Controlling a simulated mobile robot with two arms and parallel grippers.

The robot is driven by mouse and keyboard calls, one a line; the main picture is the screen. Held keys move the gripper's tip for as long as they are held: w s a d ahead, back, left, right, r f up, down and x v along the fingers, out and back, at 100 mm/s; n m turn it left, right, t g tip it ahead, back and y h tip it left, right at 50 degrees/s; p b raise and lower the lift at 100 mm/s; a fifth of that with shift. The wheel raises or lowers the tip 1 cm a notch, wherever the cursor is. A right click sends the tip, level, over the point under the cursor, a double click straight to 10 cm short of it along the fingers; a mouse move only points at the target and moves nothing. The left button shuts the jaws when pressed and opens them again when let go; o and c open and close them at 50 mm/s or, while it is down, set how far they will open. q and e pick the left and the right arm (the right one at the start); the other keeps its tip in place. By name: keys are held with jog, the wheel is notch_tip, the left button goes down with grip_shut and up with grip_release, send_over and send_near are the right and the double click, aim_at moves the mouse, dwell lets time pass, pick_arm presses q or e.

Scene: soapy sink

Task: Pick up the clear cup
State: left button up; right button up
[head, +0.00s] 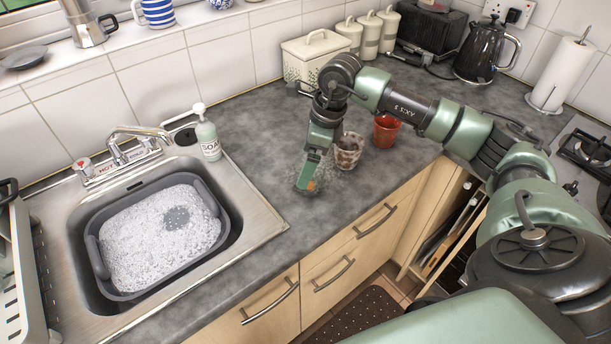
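A faint, see-through shape that looks like the clear cup (290,174) stands on the grey worktop, right of the sink. Its outline is hard to make out. My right gripper (307,182) points down at it from above, with the fingers overlapping the cup in the picture. An orange patch shows at the fingertips. The fingers are seen nearly edge-on, so I cannot tell whether they are open, shut or touching the cup. My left gripper is out of view.
A brown-and-white patterned cup (348,152) stands just right of my gripper, with a red-brown cup (386,132) beyond. The sink (250,222) holds a grey basin (98,262) of suds. A soap bottle (208,138) stands behind it. Front worktop is clear.

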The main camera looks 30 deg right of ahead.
jog(key=shift+s+f+p, duration=0.3)
jog(key=shift+f+p, duration=0.2)
jog(key=shift+f, duration=0.2)
jog(key=x, duration=0.1)
jog(key=p+x, duration=0.1)
jog(key=x, duration=0.1)
jog(key=shift+s+d+f+p, duration=0.15)
jog(key=shift+f+p, duration=0.15)
jog(key=shift+f, duration=0.6)
jog(key=shift+c, duration=0.4)
jog(key=c, duration=1.6)
